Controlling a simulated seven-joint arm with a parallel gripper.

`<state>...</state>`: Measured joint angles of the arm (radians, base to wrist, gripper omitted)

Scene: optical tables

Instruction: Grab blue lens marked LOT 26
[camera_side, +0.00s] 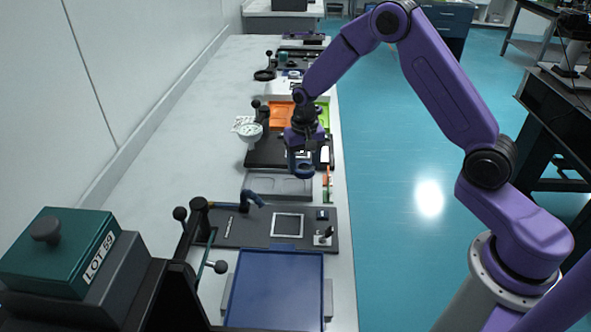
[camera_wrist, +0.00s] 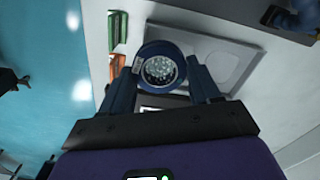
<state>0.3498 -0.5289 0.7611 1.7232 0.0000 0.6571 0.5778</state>
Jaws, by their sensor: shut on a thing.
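A blue ring-shaped lens (camera_wrist: 160,66) with a clear, dotted centre sits between the two fingers of my gripper (camera_side: 302,160) in the wrist view. My gripper is shut on this lens by its sides. A small pale label (camera_wrist: 137,64) is on the ring's left side, but its text is too small to read. In the side view the blue lens (camera_side: 303,171) hangs at the fingertips, over the area by a grey tray (camera_side: 277,196) with shallow recesses. That tray also shows behind the lens in the wrist view (camera_wrist: 240,58).
A blue tray (camera_side: 275,292) and a dark plate with fixtures (camera_side: 240,236) lie nearer the side camera. A green box marked LOT 59 (camera_side: 62,252) is at front left. The table's left side is clear.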

